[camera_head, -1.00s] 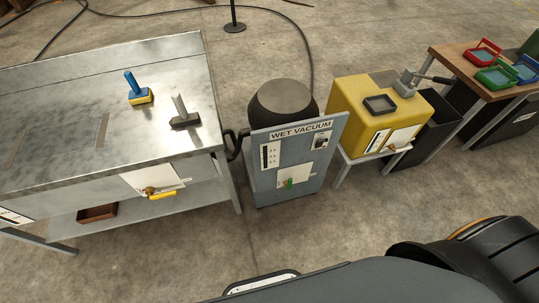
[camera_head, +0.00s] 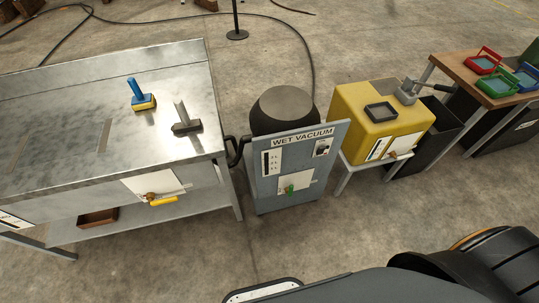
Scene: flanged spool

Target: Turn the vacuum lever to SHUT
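The wet vacuum is a grey panel (camera_head: 270,190) labelled WET VACUUM, with a dark round drum (camera_head: 284,108) behind it. A small green lever (camera_head: 289,189) sits on a white plate (camera_head: 306,183) low on the panel. The lever looks roughly upright; the markings on the plate are too small to read. Neither of my grippers shows in the view. Only dark parts of my own body fill the bottom right.
A metal table (camera_head: 60,120) stands left, holding a blue-handled brush (camera_head: 141,95) and a grey-handled tool (camera_head: 184,121); a yellow lever (camera_head: 163,201) is on its front. A yellow box (camera_head: 360,105) stands right. The floor in front is clear.

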